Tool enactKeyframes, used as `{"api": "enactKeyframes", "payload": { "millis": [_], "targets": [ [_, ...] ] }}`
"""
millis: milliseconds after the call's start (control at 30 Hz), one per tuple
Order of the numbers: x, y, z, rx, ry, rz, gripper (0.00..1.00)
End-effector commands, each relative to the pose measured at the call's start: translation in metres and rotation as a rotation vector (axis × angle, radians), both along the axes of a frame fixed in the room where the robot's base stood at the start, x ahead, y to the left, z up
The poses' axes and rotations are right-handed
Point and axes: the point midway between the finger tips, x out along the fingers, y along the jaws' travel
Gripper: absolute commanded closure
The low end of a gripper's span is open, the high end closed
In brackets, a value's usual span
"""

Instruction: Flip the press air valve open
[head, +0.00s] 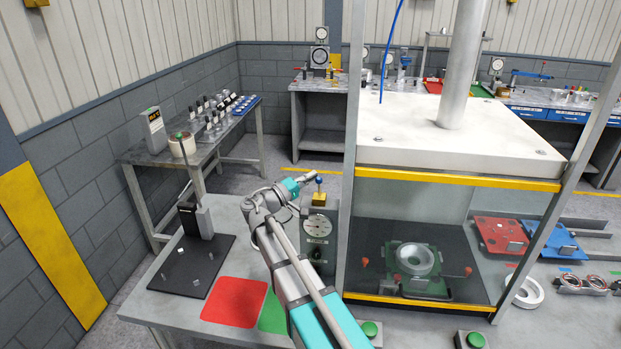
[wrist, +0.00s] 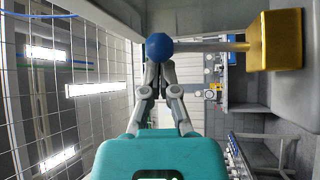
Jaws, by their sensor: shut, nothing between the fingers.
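The air valve is a yellow block (head: 319,199) on top of a gauge panel (head: 318,228) beside the press. Its grey lever stands upright from the block and ends in a blue ball knob (head: 318,180). In the wrist view the yellow block (wrist: 276,40) is at the upper right, and the lever (wrist: 210,46) runs across to the blue knob (wrist: 159,47). My gripper (head: 309,178) is at knob height, just left of it. In the wrist view my gripper (wrist: 158,68) is shut and empty, its tips at the knob's edge. I cannot tell whether they touch.
The press (head: 460,150), with yellow edge strips and clear panels, stands close to the right of the valve. A fixture with a metal ring (head: 415,259) sits inside. A black plate (head: 190,266) with a stand, a red mat (head: 234,300) and a green mat lie on the bench.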

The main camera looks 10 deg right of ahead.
Motion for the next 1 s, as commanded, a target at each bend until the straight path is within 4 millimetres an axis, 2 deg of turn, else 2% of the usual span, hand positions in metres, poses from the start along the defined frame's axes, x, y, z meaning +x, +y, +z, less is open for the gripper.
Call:
{"api": "enactKeyframes", "payload": {
  "millis": [367, 700, 1000],
  "targets": [
    [0.028, 0.005, 0.014, 0.000, 0.000, 0.000, 1.00],
    [0.003, 0.055, -0.004, 0.000, 0.001, 0.003, 1.00],
    [-0.011, 0.086, -0.012, 0.000, 0.000, 0.001, 1.00]
  ]
}}
